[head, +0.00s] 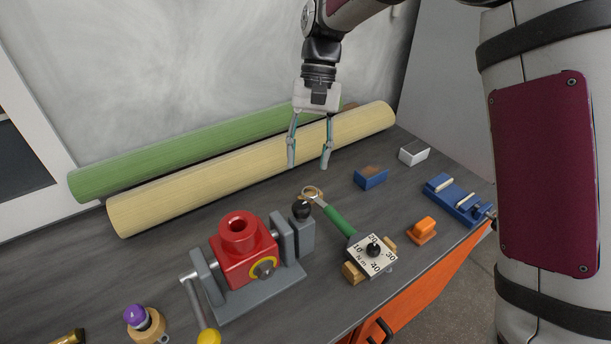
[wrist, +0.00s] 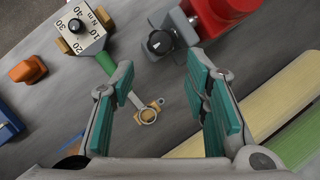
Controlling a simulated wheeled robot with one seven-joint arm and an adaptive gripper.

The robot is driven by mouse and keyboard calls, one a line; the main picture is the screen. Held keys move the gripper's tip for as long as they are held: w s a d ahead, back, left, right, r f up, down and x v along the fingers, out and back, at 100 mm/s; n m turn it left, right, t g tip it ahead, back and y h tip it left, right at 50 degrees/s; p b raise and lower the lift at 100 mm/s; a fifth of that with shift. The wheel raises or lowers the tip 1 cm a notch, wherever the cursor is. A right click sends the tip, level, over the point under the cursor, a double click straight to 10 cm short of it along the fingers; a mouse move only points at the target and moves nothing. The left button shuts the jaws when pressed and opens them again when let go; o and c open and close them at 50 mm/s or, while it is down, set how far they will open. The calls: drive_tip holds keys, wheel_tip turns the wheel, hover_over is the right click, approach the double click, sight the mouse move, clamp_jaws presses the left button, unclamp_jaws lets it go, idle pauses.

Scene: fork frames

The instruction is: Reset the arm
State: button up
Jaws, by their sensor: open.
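My gripper (head: 309,160) hangs from the arm with its fingers pointing down over the dark workbench (head: 170,265). Its two teal-padded fingers are spread and nothing is between them. In the wrist view my gripper (wrist: 165,105) is also open and empty. The ring end of a green-handled torque tool (head: 339,221) lies on the bench near and below the fingertips. The ring also shows between the fingers in the wrist view, apart from them, with the tool's dial box (wrist: 80,28) farther off.
A red block in a grey vise (head: 246,284) stands at the front left. Green (head: 180,162) and cream (head: 200,189) rolls lie along the back. A blue block (head: 371,178), white block (head: 413,152), orange piece (head: 422,230) and blue fixture (head: 456,204) are at right. A purple-topped piece (head: 137,316) is front left.

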drive_tip(key=shift+v, duration=0.8)
drive_tip(key=s+d+r+t+p, duration=0.1)
drive_tip(key=s+d+r+t, duration=0.3)
drive_tip(key=s+d+r, duration=0.7)
drive_tip(key=s+d+t+p, duration=0.1)
drive_tip(key=s+d, duration=0.3)
drive_tip(key=s, duration=0.4)
drive_tip(key=s+d+f+t+h, duration=0.1)
drive_tip(key=s+d+t, duration=0.2)
drive_tip(key=s, duration=0.5)
drive_tip(key=shift+d+t+p, duration=0.3)
drive_tip(key=shift+d+p, duration=0.05)
drive_tip(key=shift+d, duration=0.35)
